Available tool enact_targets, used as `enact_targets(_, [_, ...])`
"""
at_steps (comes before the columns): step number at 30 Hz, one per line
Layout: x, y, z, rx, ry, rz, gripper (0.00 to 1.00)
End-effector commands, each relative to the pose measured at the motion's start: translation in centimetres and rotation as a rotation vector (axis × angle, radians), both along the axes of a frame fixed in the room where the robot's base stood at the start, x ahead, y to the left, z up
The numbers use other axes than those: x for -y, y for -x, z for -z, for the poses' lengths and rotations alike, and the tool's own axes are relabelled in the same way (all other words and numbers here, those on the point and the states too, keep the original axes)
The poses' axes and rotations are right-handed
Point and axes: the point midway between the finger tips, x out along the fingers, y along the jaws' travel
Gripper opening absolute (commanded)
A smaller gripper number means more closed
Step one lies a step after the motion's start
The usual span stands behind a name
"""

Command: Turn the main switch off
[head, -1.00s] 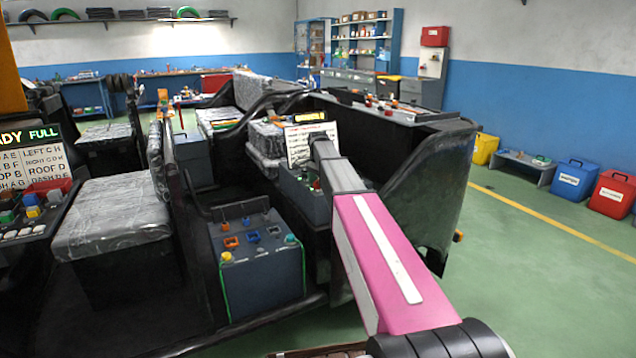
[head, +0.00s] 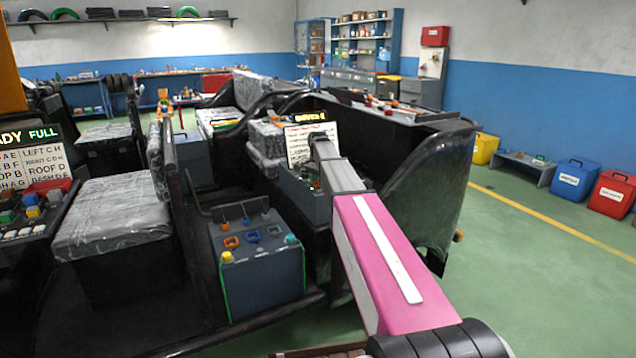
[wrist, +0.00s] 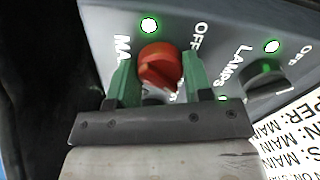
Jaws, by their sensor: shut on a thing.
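The main switch is a round red knob (wrist: 160,68) on a dark grey panel (wrist: 210,18), in the middle of the wrist view. Lettering beginning "MA" stands at its left and "OFF" at its upper right. A green light (wrist: 149,25) is lit above the knob. My gripper (wrist: 158,75) has its two green fingers on either side of the knob and is shut on it. In the head view my arm reaches to the dashboard, and the knob itself is too small to make out there.
A dark lamps knob (wrist: 265,80) with lit green lights sits right of the red knob. A white printed card (wrist: 297,130) is at the lower right. In the head view, a grey box with coloured parts (head: 262,275) stands left of my arm. Green floor (head: 530,290) is clear at right.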

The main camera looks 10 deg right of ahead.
Motion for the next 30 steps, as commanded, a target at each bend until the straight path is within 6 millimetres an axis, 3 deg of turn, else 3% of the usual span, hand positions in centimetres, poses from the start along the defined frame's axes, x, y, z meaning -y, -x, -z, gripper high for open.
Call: enact_targets(30, [-0.02, 0.01, -0.03, 0.0, 0.0, -0.943, 0.22])
